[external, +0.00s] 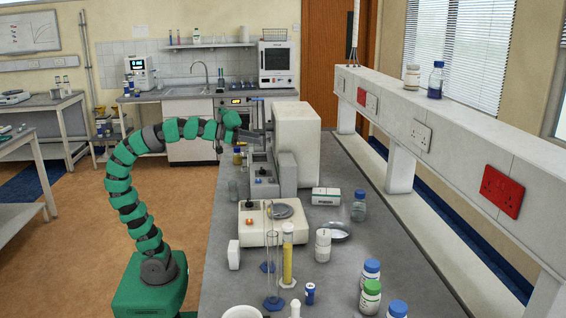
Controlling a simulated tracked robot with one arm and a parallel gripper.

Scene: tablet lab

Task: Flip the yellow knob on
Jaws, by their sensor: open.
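My green arm arches over the floor, and my gripper (262,132) is at the upper left of the white box-shaped machine (298,128). The gripper is small and partly hidden against the machine; its jaws are open. A grey device (262,172) with small knobs on its front stands below the gripper. I cannot tell which knob is the yellow one, or whether the gripper touches anything.
The grey bench (335,275) holds measuring cylinders (287,255), a white bottle (322,245), a dish (334,231) and several capped bottles at the front right. A raised white shelf (455,138) with sockets runs along the right. Open floor lies left of the bench.

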